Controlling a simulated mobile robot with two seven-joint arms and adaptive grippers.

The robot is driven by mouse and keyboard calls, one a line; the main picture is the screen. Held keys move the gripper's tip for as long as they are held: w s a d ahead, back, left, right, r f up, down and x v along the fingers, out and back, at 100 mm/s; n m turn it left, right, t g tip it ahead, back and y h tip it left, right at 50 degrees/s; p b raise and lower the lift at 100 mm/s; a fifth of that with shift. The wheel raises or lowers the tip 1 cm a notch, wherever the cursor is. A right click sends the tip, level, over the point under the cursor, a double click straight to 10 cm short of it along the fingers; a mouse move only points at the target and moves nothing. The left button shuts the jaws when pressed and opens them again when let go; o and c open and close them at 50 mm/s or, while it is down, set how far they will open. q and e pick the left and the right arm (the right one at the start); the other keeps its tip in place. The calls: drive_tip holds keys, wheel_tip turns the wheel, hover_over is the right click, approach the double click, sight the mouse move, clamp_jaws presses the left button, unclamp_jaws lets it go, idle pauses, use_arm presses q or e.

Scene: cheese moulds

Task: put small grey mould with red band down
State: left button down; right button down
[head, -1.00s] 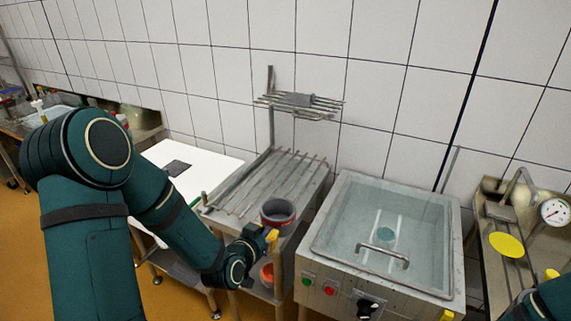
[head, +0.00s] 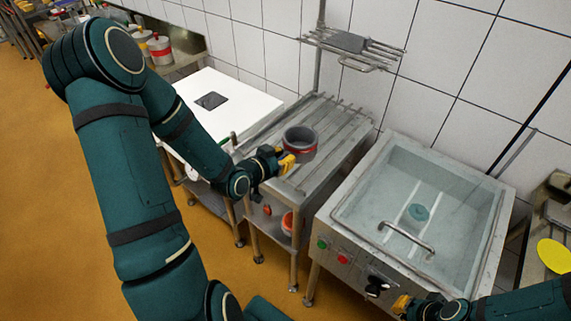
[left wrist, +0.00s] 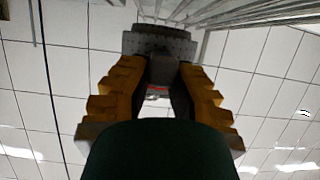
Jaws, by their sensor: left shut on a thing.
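The small grey mould with the red band (head: 303,150) is upright over the slatted top of the steel stand (head: 342,145). My left gripper (head: 286,162) is shut on its near side. I cannot tell whether the mould's base touches the slats. In the left wrist view, the yellow fingers (left wrist: 158,80) close toward a grey perforated surface (left wrist: 160,42), probably part of the mould. My right gripper (head: 402,303) is at the bottom edge, away from the mould; its fingers are too small to read.
A water-filled tank (head: 470,240) with a front handle stands right of the stand. A white table (head: 245,100) with a dark square patch is to the left. A wall rack (head: 350,45) hangs behind. An orange-red container (head: 287,223) sits on the lower shelf. Slats around the mould look clear.

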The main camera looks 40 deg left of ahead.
use_arm(q)
drive_tip(key=shift+f, duration=2.1)
drive_tip(key=shift+f+b, duration=0.1)
drive_tip(key=shift+b, duration=0.2)
drive_tip(key=shift+f, duration=0.1)
drive_tip(key=c, duration=1)
unclamp_jaws()
drive_tip(key=shift+c, duration=0.2)
